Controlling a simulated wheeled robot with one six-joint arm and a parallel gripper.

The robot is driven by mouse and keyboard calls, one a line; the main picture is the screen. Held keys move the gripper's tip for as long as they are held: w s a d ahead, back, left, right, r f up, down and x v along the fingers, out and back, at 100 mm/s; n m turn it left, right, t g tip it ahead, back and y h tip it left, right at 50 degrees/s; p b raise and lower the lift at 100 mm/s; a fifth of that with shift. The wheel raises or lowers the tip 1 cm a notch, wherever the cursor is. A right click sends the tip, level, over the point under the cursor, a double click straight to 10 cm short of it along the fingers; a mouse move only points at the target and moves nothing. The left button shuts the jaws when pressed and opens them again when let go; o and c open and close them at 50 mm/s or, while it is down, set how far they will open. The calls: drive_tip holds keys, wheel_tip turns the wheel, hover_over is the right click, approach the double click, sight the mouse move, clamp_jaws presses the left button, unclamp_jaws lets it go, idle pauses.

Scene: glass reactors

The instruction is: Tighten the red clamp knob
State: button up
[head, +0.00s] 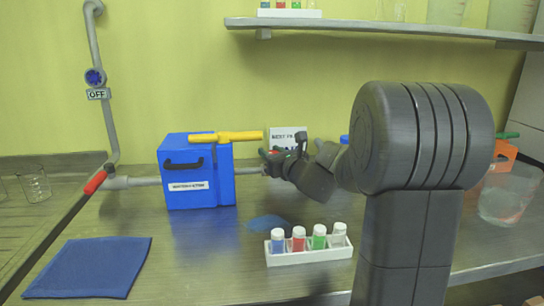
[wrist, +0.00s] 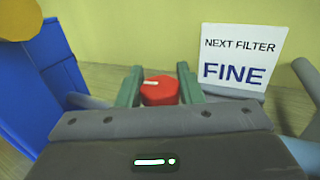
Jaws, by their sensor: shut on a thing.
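The red clamp knob (wrist: 160,91) shows in the wrist view with a pale mark line on its top face. The two green fingers of my gripper (wrist: 159,88) stand on either side of it and are shut on it. In the head view my gripper (head: 272,157) is at the grey pipe just right of the blue box, pointing left. There the knob is mostly hidden behind the fingers.
A blue box (head: 224,190) with a yellow handle (head: 227,136) stands close left of my gripper. A sign (wrist: 240,58) reads "NEXT FILTER FINE". A white rack (head: 310,256) of capped vials stands in front. A blue cloth (head: 90,268) lies front left; a shelf (head: 380,29) hangs above.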

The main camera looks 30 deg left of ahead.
drive_tip(key=shift+f+m+t+h+b, duration=0.15)
drive_tip(key=shift+m+t+h+b, duration=0.25)
drive_tip(key=shift+b, duration=0.45)
drive_tip(key=m+t+h+b, duration=0.1)
drive_tip(key=m+t+b, duration=0.1)
drive_tip(key=b, duration=0.4)
drive_tip(key=shift+f+t+h, duration=0.1)
drive_tip(key=shift+t+h, duration=0.2)
drive_tip(key=shift+t, duration=0.3)
drive_tip(key=m+t+h+b, duration=0.2)
drive_tip(key=m+h+b, duration=0.1)
drive_tip(key=b, duration=0.7)
drive_tip(key=shift+a+t+h+b, duration=0.1)
drive_tip(key=shift+t+h+b, duration=0.2)
drive_tip(key=shift+t+b, duration=0.1)
drive_tip(key=shift+m+t+h+b, duration=1.1)
drive_tip(key=shift+m+h, duration=0.3)
drive_tip(key=shift+h, duration=0.5)
drive_tip(key=shift+w+m+h, duration=0.1)
drive_tip(key=shift+m+h, duration=0.7)
drive_tip(key=shift+h, duration=0.4)
drive_tip(key=shift+d+t+h, duration=0.2)
drive_tip(key=shift+t+h, duration=0.1)
drive_tip(key=o, duration=1)
drive_tip(key=shift+r, duration=0.2)
